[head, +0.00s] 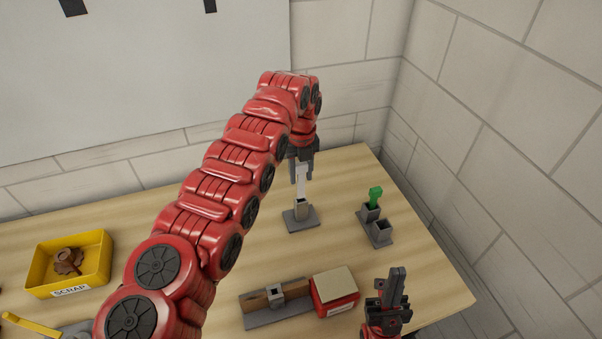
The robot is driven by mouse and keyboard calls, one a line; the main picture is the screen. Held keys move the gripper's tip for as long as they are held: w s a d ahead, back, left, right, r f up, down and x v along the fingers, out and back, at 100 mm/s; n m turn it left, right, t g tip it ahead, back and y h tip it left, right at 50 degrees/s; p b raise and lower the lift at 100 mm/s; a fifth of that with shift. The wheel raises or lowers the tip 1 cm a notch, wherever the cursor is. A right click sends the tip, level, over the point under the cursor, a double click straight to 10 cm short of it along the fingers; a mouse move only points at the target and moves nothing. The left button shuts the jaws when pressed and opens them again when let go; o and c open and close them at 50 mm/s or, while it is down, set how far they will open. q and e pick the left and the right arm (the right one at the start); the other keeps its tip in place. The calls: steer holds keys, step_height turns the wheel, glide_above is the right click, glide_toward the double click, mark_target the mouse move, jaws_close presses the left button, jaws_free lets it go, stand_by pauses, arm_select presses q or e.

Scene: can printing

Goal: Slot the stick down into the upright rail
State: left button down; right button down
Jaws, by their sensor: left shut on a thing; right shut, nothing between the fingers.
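My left gripper (301,178) is shut on a pale, slim stick (302,186) that points down. The upright rail (301,210) is a short grey square socket on a flat grey base, directly below the gripper. The stick's lower end meets the top of the rail in the picture. I cannot tell how deep it sits inside, and its upper part is hidden by the fingers. My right gripper (397,286) is shut and empty at the table's front right, fingers pointing up in the picture.
A grey double socket (380,234) with a green piece (375,195) stands to the right. A red box (334,292) and a grey fixture with a wooden strip (255,302) lie in front. A yellow SCRAP bin (92,275) is at the left. Walls close off the back and right.

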mark_target(301, 198)
arm_select(q)
steer(key=shift+b, duration=0.3)
stand_by(0.6)
steer(key=shift+f+b, duration=1.05)
steer(key=shift+f, duration=1)
steer(key=shift+s+f+b, duration=0.2)
steer(key=shift+f+b, duration=0.15)
steer(key=shift+f, duration=0.05)
steer(key=shift+s+f, duration=0.15)
steer(key=shift+f, duration=0.15)
steer(key=shift+s+f+b, duration=0.3)
steer(key=shift+f+b, duration=0.25)
steer(key=shift+b, duration=0.2)
steer(key=shift+r, duration=0.1)
